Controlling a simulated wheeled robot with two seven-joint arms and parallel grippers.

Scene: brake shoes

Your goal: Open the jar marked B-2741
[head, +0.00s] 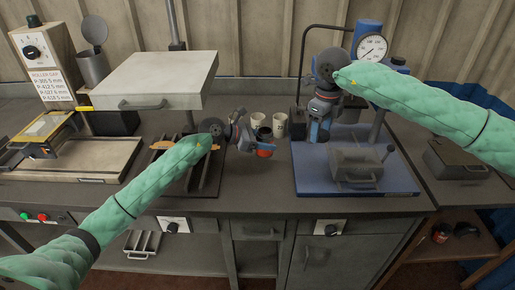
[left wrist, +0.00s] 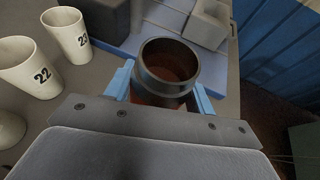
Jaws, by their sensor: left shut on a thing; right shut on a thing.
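A reddish-brown jar (head: 265,150) with a dark rim stands out from my left gripper (head: 264,147) in the head view. In the left wrist view the jar (left wrist: 168,72) is between the blue fingers, its top open with brown inside. My left gripper is shut on it. No marking on the jar can be read. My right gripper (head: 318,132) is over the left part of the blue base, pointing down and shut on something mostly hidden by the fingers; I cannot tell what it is.
Two white cups (head: 257,121) (head: 279,125) stand just behind the jar; they read 22 and 23 in the left wrist view. A press with a gauge (head: 372,47) and a blue base (head: 400,183) is on the right. A heavy raised plate (head: 158,80) is on the left.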

